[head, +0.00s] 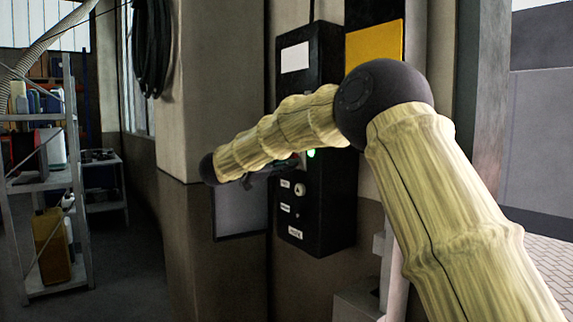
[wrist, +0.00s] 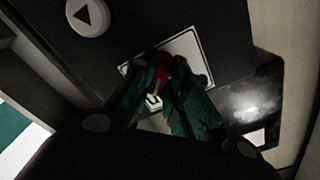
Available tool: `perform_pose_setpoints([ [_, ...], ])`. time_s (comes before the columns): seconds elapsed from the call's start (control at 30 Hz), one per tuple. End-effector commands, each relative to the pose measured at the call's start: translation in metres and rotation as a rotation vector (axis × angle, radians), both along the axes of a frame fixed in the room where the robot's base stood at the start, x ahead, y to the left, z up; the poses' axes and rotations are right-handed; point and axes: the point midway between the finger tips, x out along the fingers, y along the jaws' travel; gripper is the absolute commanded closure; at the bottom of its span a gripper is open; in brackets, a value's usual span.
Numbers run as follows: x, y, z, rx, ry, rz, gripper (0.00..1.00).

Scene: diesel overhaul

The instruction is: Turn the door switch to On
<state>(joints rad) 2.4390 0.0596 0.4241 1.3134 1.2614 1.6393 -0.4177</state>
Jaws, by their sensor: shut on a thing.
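The door control box (head: 335,215) is a tall black panel on the wall in the head view. The door switch (wrist: 160,76) shows in the wrist view as a small red part in front of a white plate (wrist: 190,48), with a small pale piece below it. My gripper (wrist: 162,88) has its dark green fingers closed around this red part. In the head view my gripper (head: 284,166) is at the box's left side, largely hidden by my forearm. My arm hides the switch there, and I cannot tell which position it is in.
A green light (head: 311,153) glows on the box, with a round arrow button (head: 299,189) and small labels below. A yellow plate (head: 376,42) is at upper right. A concrete pillar (head: 186,90) stands left of the box. A shelf rack (head: 58,185) is further left.

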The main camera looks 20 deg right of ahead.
Motion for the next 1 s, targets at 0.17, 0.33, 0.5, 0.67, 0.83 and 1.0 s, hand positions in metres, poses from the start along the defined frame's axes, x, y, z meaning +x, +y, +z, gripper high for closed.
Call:
perform_pose_setpoints([
  [0.17,0.000,0.000,-0.002,0.001,0.002,0.000,1.00],
  [0.33,0.000,0.000,-0.001,0.001,0.002,0.000,0.62],
  [0.5,0.000,0.000,-0.001,-0.001,0.002,0.000,0.62],
  [0.67,-0.001,0.003,0.000,0.000,0.001,0.001,0.62],
  [0.83,-0.006,0.019,0.000,0.000,0.001,0.003,0.62],
  [1.0,-0.017,0.048,0.000,-0.001,0.001,0.002,0.62],
])
